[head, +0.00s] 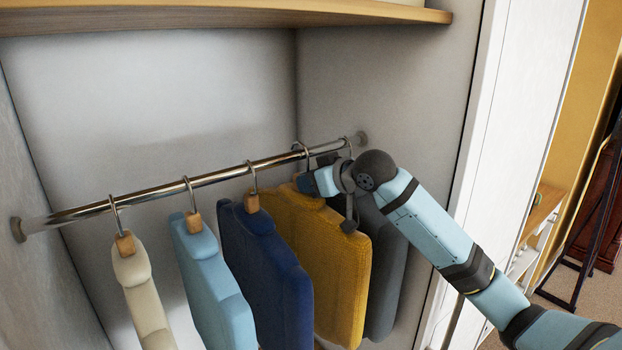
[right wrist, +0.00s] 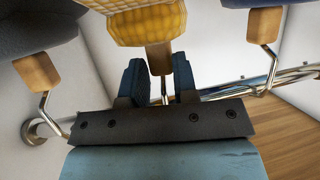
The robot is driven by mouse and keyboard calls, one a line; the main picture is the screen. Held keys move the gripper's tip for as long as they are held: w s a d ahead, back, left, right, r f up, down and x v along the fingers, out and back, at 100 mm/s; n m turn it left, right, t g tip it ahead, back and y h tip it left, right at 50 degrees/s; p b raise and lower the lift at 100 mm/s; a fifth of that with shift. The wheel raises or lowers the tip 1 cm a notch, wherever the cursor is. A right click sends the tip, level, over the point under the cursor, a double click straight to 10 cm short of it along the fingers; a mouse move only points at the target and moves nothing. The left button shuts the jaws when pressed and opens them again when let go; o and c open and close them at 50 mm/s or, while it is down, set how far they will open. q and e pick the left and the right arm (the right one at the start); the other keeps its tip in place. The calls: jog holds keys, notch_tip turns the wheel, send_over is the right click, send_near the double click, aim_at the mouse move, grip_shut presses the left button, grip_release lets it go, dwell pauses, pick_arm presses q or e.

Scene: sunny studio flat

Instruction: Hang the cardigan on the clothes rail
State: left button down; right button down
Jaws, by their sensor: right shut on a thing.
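The mustard-yellow knitted cardigan (head: 328,262) hangs upright below the metal clothes rail (head: 215,176), between a navy and a grey garment. My right gripper (head: 308,174) is at its top, close under the rail. In the right wrist view the two dark blue fingers (right wrist: 158,78) are shut around the neck of its hanger, by the wooden block (right wrist: 158,57); the yellow knit (right wrist: 145,22) shows above. Its hook (head: 302,147) appears to be at the rail, but my gripper partly hides it, so I cannot tell whether it bears on the rail. My left gripper is out of view.
Cream (head: 143,290), light blue (head: 212,280) and navy (head: 265,270) garments hang to the left. A grey garment (head: 388,275) hangs close on the right, by the wardrobe's side wall. A wooden shelf (head: 220,14) lies above the rail.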

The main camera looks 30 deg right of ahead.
jog(key=shift+f, duration=0.6)
dwell(0.7)
jog(key=c, duration=0.8)
grip_release()
jog(key=shift+f, duration=0.1)
jog(key=b+v, duration=0.3)
jog(key=v, duration=1.1)
jog(key=shift+f, duration=0.1)
